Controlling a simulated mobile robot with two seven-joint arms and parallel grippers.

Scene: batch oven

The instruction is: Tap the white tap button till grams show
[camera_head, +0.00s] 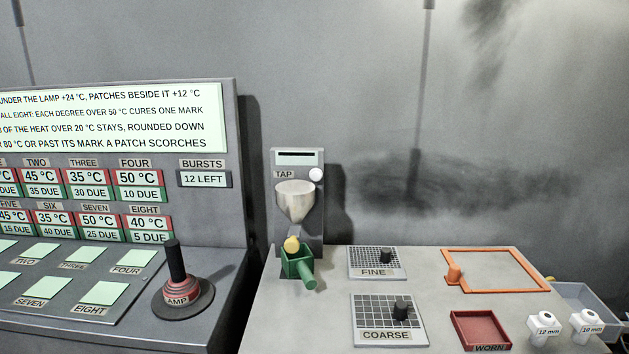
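The white tap button (316,174) is a small round knob on the upper right of the grey dispenser panel (311,240), beside the label "TAP". Above it is a narrow dark display (297,154), and no grams figure can be read on it. A pale funnel (295,200) is mounted below the button. A green box-shaped holder with a handle (298,264) stands under the funnel, with a yellow rounded piece (292,244) at its top. Neither of my grippers is in this view, and nothing touches the button.
At left is a console with a lamp joystick (177,285) and readouts. On the bench are a FINE sieve (365,258), a COARSE sieve (370,318), an orange frame (500,251), a red WORN tray (480,328) and white pieces marked 12 mm (544,327) and 10 mm (589,325).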

